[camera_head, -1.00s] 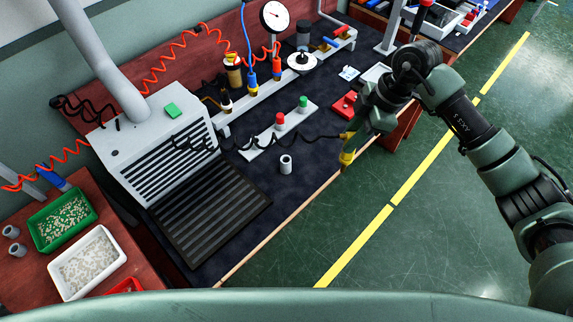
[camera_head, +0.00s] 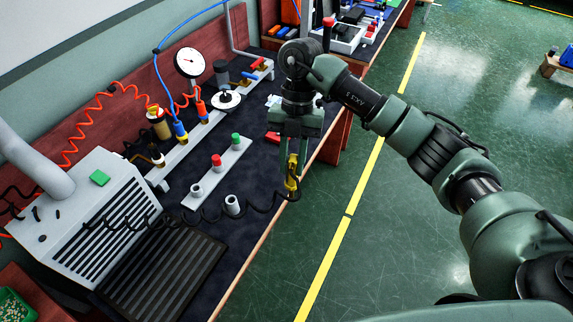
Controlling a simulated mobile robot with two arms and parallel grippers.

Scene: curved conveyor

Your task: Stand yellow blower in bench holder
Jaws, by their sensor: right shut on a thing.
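The yellow blower (camera_head: 291,176) hangs roughly upright below my right gripper (camera_head: 292,154), which is shut on it, over the bench's front edge. A black coiled cord runs from it leftward across the bench. A grey open-topped cup (camera_head: 233,206) stands alone on the dark bench mat, left of and nearer than the blower; it looks empty. Another grey cup (camera_head: 197,190) is on a light strip (camera_head: 228,160) beside a red and a green topped piece. I cannot tell for certain which cup is the bench holder. My left gripper is not in view.
A grey slatted box (camera_head: 95,215) and black grille tray (camera_head: 165,265) fill the near left of the bench. A pressure gauge (camera_head: 189,62) and coloured hose fittings stand at the back. The cord (camera_head: 262,208) passes close to the lone cup.

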